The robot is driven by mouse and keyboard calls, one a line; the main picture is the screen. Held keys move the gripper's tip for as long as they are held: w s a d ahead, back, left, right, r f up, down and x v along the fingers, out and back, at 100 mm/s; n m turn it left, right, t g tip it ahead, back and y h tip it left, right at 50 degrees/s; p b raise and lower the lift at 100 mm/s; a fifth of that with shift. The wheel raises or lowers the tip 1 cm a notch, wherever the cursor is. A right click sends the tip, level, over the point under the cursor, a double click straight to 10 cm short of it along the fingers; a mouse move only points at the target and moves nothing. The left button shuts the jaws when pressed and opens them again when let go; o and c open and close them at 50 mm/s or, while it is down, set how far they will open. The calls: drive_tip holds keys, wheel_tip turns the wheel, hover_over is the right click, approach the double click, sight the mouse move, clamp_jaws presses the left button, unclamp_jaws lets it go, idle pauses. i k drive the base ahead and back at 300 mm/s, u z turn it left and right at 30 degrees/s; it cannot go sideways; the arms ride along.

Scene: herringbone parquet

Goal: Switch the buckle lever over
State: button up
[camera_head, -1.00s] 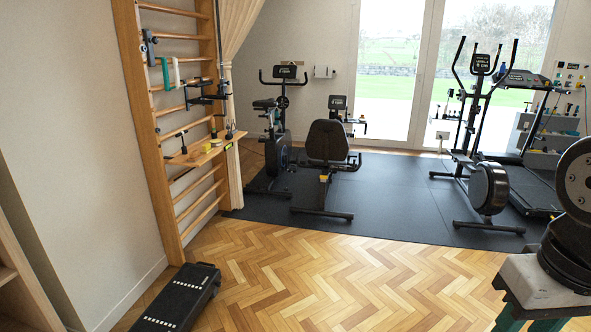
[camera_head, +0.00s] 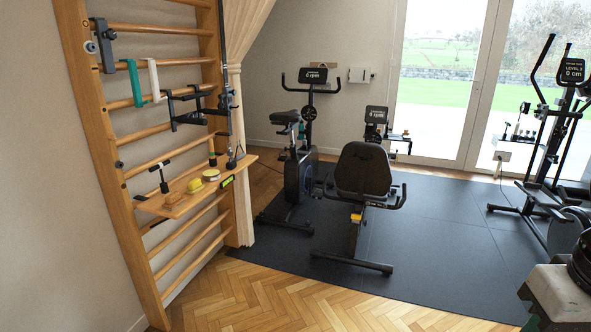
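I cannot pick out a buckle lever for certain. The candidates are small fittings on the wooden wall bars (camera_head: 73,150) at the left. A dark grey clamp-like fitting (camera_head: 103,45) with a round knob sits near the top of the left upright. A black bracket (camera_head: 188,110) is fixed further right. A small black T-shaped handle (camera_head: 162,177) stands above the wooden shelf.
The wooden shelf (camera_head: 176,208) on the bars holds a yellow item (camera_head: 194,186) and other small things. Exercise bikes stand on a black mat (camera_head: 425,260) at centre. An elliptical trainer (camera_head: 540,150) is at right. Parquet floor (camera_head: 270,297) lies clear in front of the bars.

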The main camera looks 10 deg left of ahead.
sight(222, 102)
drive_tip(key=u, duration=0.55)
drive_tip(key=i, duration=2.35)
drive_tip(key=z, duration=0.4)
drive_tip(key=i, duration=0.75)
drive_tip(key=u, duration=0.6)
drive_tip(key=i, duration=0.85)
drive_tip(key=u, duration=0.65)
